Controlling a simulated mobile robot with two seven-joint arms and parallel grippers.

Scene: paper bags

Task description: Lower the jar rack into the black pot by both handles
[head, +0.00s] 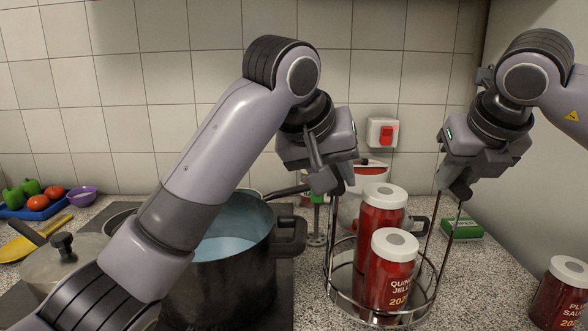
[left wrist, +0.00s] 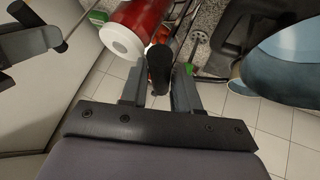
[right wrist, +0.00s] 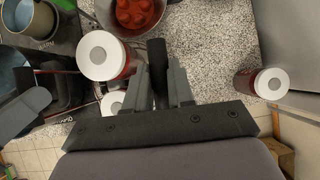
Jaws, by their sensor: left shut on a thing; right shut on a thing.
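The jar rack (head: 433,290) is a round wire frame with two tall rods, to the right of the black pot. It holds two red jars (head: 392,275) with white lids, upright. The black pot (head: 240,285) holds pale blue water and is partly hidden by my left arm. My left gripper (head: 338,184) is shut on the rack's left black handle, which shows in the left wrist view (left wrist: 159,68). My right gripper (head: 458,188) is shut on the right handle, seen in the right wrist view (right wrist: 157,70). I cannot tell whether the rack touches the counter.
A loose jar (head: 562,292) stands at the right. A lid (head: 62,262), yellow utensil (head: 20,248), blue tray of vegetables (head: 35,208) and purple bowl (head: 82,196) are at left.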

